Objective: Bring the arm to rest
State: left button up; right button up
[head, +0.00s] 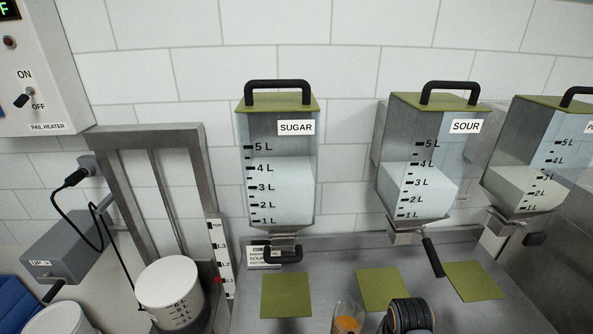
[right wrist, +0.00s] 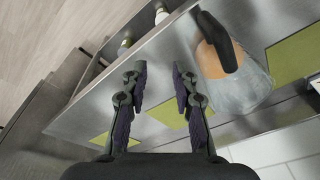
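My right gripper (right wrist: 159,82) shows in the right wrist view with its two dark fingers apart and nothing between them. It is above the grey metal counter (right wrist: 215,118). Beside it, on the right of that view, is a clear container (right wrist: 240,92) with a black handle and a peach-coloured area; I cannot tell how far below the fingers it is. In the head view a clear vessel with orange contents (head: 347,324) stands at the bottom edge, partly cut off. My left gripper is in neither view.
Dispensers marked SUGAR (head: 281,170) and SOUR (head: 420,165), plus a third (head: 530,170), stand over the counter. Green mats (head: 286,295) lie below.

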jog(key=s+d+r+n+t, duration=0.2)
jog(key=s+n, duration=0.7)
notch_tip(320, 180, down, 31)
jog(key=s+d+g+b, duration=0.1)
jog(key=s+d+b, duration=0.15)
jog(key=b, duration=0.35)
pick_arm(q)
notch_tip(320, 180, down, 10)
jog(key=b, duration=0.4)
pick_arm(e)
jog(key=s+d+f+m+g, duration=0.1)
jog(key=s+f, duration=1.7)
jog(key=f, duration=0.3)
jog(key=shift+d+f+g, duration=0.15)
jog(key=shift+f+g, duration=0.15)
jog(key=shift+f, duration=0.05)
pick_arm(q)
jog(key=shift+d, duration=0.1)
